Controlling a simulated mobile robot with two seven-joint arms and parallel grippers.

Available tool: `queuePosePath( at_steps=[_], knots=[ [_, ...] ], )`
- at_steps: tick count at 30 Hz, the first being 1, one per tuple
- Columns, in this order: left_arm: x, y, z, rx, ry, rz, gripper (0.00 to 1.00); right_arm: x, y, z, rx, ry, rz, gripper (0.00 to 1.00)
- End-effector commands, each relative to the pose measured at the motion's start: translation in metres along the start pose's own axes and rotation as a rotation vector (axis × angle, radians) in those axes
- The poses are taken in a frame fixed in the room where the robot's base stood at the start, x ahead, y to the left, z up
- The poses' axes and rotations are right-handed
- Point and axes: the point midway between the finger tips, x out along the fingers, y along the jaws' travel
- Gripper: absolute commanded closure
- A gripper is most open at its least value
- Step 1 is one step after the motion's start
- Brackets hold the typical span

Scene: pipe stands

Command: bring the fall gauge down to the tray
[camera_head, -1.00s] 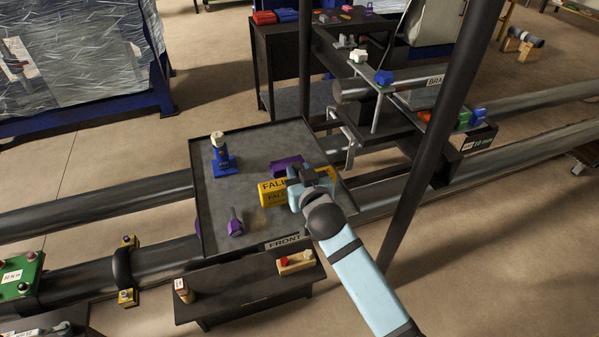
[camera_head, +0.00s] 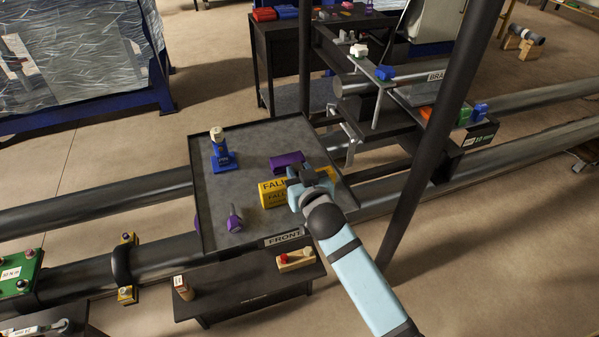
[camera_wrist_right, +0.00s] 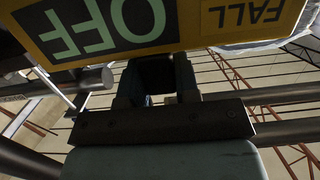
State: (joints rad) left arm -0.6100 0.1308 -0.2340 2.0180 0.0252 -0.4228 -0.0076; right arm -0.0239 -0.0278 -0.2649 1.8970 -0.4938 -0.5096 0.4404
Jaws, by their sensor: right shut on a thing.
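The fall gauge (camera_head: 273,194) is a yellow block with a dark "FALL" label, over the right half of the tray in the head view. My right gripper (camera_head: 306,182) is shut on it from the right, with the fingertips partly hidden. In the right wrist view the gauge (camera_wrist_right: 205,24) fills the top, showing "FALL" and "OFF" upside down above the dark jaws (camera_wrist_right: 155,82). The tray (camera_head: 215,187) is dark grey with a raised rim and a "FRONT" label. Whether the gauge's underside touches the tray is unclear. My left gripper is not in view.
On the tray stand a blue device with a pale top (camera_head: 221,150), a purple block (camera_head: 287,161) just behind the gauge and a purple tool (camera_head: 235,220) at front left. A dark post (camera_head: 440,130) rises right of the tray. The tray's middle left is clear.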

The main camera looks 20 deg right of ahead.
Motion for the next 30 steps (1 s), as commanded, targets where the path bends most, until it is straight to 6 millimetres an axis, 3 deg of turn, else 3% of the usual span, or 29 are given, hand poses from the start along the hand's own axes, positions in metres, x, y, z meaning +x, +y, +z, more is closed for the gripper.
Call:
queuePosePath(
  at_steps=[4,5,8,17,30],
  knots=[
    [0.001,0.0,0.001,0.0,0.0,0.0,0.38,0.0,0.0,0.002,0.0,0.001,0.0,0.99],
    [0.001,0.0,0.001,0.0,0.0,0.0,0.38,0.0,0.0,0.001,0.0,0.001,0.0,0.64],
    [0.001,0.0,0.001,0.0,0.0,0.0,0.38,0.0,0.0,0.001,0.0,0.001,0.0,0.41],
    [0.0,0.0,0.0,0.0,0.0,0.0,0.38,-0.002,0.0,0.002,0.0,-0.001,0.0,0.41],
    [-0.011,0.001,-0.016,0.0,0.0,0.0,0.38,-0.044,-0.001,0.001,0.003,-0.002,-0.002,0.41]
  ],
)
